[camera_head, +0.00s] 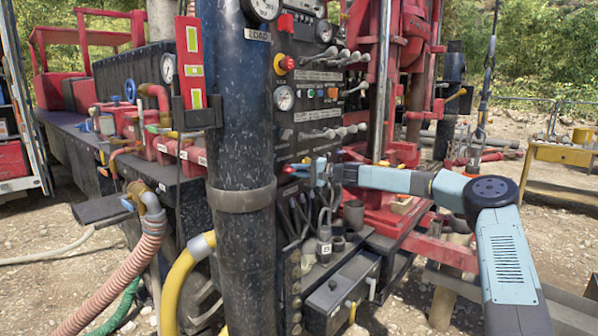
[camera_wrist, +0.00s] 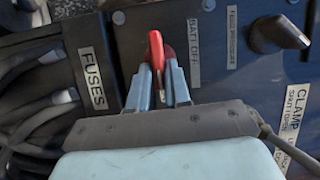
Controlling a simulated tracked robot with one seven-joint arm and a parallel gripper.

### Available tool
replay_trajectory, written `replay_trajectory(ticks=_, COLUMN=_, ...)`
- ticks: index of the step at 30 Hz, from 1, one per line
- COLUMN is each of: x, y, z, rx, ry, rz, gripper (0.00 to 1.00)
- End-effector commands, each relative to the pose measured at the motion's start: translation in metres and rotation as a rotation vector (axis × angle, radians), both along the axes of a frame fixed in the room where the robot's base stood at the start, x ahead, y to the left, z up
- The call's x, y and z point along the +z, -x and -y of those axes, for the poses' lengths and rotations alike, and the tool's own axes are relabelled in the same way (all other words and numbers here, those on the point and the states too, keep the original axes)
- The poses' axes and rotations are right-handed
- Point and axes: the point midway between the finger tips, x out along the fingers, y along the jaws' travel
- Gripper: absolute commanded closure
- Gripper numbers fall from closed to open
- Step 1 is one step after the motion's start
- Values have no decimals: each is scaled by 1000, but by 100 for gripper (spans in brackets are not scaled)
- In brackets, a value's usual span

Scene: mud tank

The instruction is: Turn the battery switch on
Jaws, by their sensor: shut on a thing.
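The battery switch (camera_wrist: 156,48) has a red handle and sits on a dark panel by a label reading BATT OFF (camera_wrist: 194,42) in the wrist view. My gripper (camera_wrist: 159,80) is at the switch, with its two blue fingers closed around the red handle. In the head view my gripper (camera_head: 312,172) reaches in from the right to the lower part of the control panel. A bit of the red switch (camera_head: 291,168) shows just left of the fingers there. The switch's base is partly hidden by the fingers.
A FUSES label (camera_wrist: 92,78) and dark cables (camera_wrist: 35,75) lie left of the switch. A black knob (camera_wrist: 280,35) stands to its right. A thick dark post (camera_head: 240,120) rises left of the panel, and rows of levers (camera_head: 325,133) stick out above my gripper.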

Motion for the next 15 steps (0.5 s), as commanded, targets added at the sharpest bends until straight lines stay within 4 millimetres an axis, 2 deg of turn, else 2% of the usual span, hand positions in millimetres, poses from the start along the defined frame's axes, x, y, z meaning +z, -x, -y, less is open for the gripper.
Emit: replay_trajectory(ticks=15, x=-3, y=-1, z=1, rx=-2, ry=-37, rz=-51, gripper=100)
